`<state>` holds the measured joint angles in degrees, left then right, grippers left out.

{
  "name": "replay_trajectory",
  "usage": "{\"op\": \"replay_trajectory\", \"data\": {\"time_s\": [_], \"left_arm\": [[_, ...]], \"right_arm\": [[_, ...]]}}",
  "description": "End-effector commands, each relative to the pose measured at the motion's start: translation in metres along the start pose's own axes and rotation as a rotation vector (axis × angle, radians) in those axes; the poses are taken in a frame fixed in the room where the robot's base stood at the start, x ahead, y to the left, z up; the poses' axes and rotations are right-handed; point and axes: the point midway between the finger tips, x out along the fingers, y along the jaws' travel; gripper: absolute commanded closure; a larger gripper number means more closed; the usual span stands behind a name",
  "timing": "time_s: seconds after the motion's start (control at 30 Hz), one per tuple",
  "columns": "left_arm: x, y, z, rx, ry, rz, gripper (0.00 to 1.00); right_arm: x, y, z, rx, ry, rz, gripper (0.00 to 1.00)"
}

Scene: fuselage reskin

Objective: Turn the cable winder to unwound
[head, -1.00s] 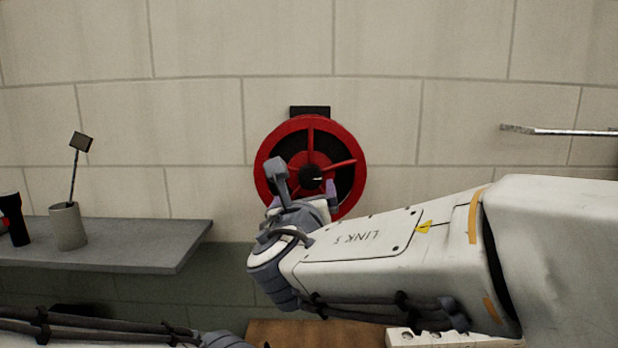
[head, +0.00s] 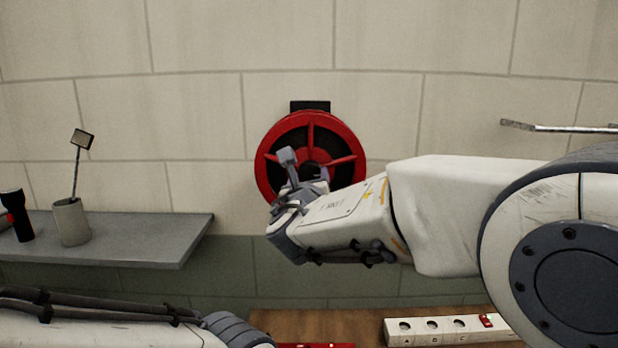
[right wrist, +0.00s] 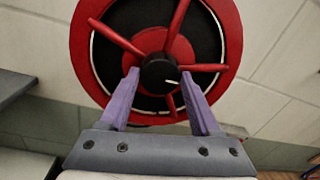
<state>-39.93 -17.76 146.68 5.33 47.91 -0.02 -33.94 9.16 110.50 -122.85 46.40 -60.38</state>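The cable winder (head: 311,127) is a red reel with spokes and a dark inside, mounted on the wall in the middle of the head view. In the right wrist view, its black hub knob (right wrist: 158,73) has a white mark pointing right. My right gripper (right wrist: 160,80) is open, with its purple fingers on either side of the knob. I cannot tell whether they touch it.
A grey shelf (head: 150,240) at left holds a cup (head: 70,224) with a stick-like tool (head: 78,160) and a black flashlight (head: 18,215). A white strip with holes (head: 430,331) lies on a brown surface (head: 300,322) below. A metal bracket (head: 560,128) juts out at right.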

Motion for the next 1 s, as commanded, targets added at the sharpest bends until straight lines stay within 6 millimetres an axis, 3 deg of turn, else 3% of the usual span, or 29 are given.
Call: {"op": "replay_trajectory", "data": {"time_s": [0.07, 0.37, 0.57, 1.0], "left_arm": [[0.0, 0.0, 0.0, 0.0, 0.0, 0.0, 1.0], [0.009, -0.001, 0.001, 0.0, 0.0, 0.0, 1.0], [0.03, -0.002, 0.002, 0.0, 0.0, 0.0, 1.0], [0.089, -0.006, 0.005, 0.0, 0.0, 0.0, 1.0]], "right_arm": [[0.0, 0.0, 0.0, 0.0, 0.0, 0.0, 0.92], [0.0, 0.0, -0.002, 0.041, 0.001, -0.001, 0.92], [0.0, 0.001, -0.004, 0.149, 0.006, 0.0, 0.91], [0.0, 0.0, -0.005, 0.549, 0.03, 0.008, 0.91]]}}
